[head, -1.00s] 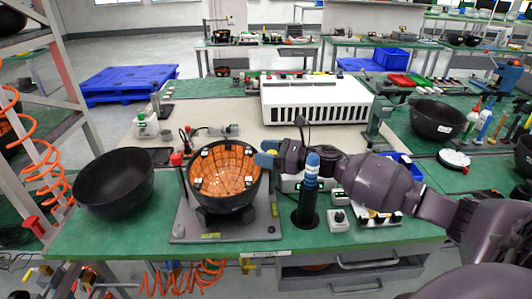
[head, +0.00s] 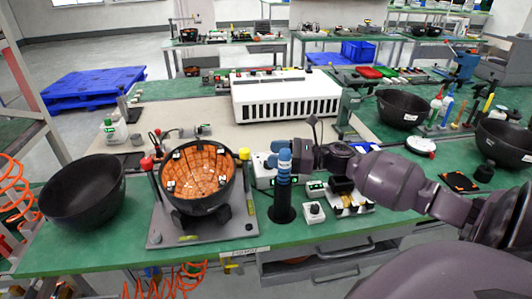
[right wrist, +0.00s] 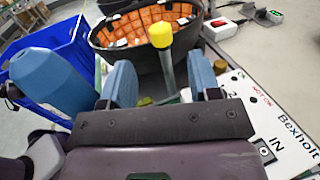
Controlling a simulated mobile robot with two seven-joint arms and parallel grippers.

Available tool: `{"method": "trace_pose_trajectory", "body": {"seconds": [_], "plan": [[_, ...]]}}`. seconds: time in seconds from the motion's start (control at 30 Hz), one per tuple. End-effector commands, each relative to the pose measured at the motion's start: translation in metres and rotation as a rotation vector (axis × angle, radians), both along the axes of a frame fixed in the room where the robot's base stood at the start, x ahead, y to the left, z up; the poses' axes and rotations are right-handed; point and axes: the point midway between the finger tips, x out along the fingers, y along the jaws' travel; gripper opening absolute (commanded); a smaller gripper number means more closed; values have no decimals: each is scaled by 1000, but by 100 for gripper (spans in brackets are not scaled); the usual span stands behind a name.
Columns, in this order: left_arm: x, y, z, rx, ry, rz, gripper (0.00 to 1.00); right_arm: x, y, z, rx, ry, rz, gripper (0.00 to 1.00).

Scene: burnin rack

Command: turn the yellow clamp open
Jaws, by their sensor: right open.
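The yellow clamp (head: 244,154) is a yellow knob on a post at the right side of the fixture plate (head: 190,235). A black bowl with an orange inside (head: 197,172) sits in the fixture. In the right wrist view the yellow clamp (right wrist: 160,35) stands beyond the fingertips, its grey post between the two blue fingers. My right gripper (head: 272,158) is open and empty, to the right of the clamp and apart from it. It also shows in the right wrist view (right wrist: 162,78). My left gripper is not in view.
The blue-topped tool (head: 284,175) stands in a black holder close to my right gripper. A red knob (head: 147,164) is at the fixture's left. A black bowl (head: 82,190) stands left. A white slotted box (head: 286,97) is behind. Small boxes (head: 314,212) lie right.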

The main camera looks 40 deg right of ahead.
Motion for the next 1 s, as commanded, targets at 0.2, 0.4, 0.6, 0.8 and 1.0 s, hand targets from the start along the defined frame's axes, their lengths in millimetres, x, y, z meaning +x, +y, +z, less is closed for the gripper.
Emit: {"method": "trace_pose_trajectory", "body": {"seconds": [0.2, 0.4, 0.6, 0.8, 1.0], "plan": [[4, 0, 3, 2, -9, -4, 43, -2, -2, 0, 1, -1, 1, 57], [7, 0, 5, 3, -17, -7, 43, -1, -1, 2, 0, -5, 2, 57], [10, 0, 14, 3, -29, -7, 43, 20, 9, 46, -10, -81, 27, 57], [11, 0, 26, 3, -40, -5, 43, 50, 43, 123, -130, -226, 123, 57], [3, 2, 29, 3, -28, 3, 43, 59, 90, 172, -390, -227, 333, 57]]}}
